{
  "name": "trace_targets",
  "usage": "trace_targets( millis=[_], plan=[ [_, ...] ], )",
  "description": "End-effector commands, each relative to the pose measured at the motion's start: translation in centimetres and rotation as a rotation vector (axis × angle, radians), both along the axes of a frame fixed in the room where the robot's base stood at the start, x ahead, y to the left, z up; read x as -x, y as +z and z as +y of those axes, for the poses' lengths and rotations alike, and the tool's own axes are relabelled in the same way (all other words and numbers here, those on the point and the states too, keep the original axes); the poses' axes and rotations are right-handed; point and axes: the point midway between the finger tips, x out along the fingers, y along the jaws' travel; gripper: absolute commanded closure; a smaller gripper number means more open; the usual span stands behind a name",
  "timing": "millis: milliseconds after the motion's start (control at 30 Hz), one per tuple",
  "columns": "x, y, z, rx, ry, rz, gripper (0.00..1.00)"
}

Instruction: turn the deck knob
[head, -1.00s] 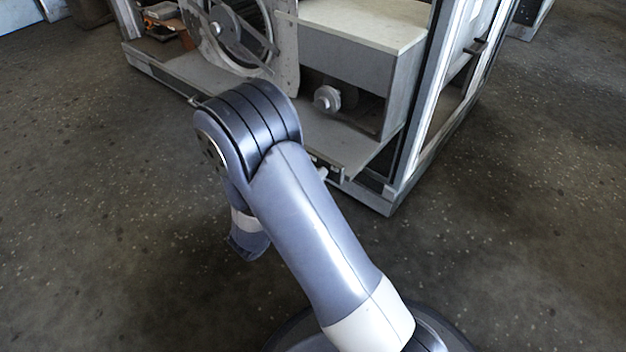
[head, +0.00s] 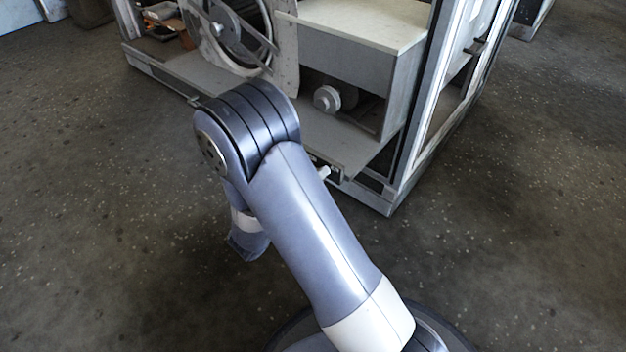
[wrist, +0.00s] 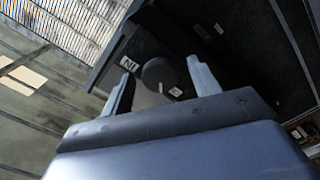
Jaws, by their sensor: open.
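In the wrist view a round dark knob (wrist: 160,73) sits on a dark panel (wrist: 128,45), with a pale mark at its lower edge. My gripper (wrist: 160,64) is open, with one finger to the left of the knob and one to the right. In the picture there is a gap on both sides of the knob; I cannot tell how deep the fingers reach around it. In the head view my arm hides the gripper, and I cannot make out the knob there.
Small white labels (wrist: 128,64) are on the panel beside the knob. The head view shows the open metal housing (head: 357,70) with a belt wheel (head: 222,22) and a round motor end (head: 326,98). Its frame post (head: 425,95) stands at right. The floor (head: 510,230) is clear.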

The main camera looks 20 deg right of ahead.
Motion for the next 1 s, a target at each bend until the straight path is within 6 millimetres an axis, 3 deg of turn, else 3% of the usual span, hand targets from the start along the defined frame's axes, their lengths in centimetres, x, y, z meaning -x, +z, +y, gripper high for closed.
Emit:
trace_targets(
  millis=[167, 700, 1000],
  plan=[
    [0.6, 0.1, 1.0, 0.001, 0.004, 0.001, 0.41],
    [5.6, 0.1, 7.9, 0.001, 0.004, 0.001, 0.41],
    [6.4, 0.0, 8.7, 0.000, -0.001, 0.000, 0.41]
  ],
)
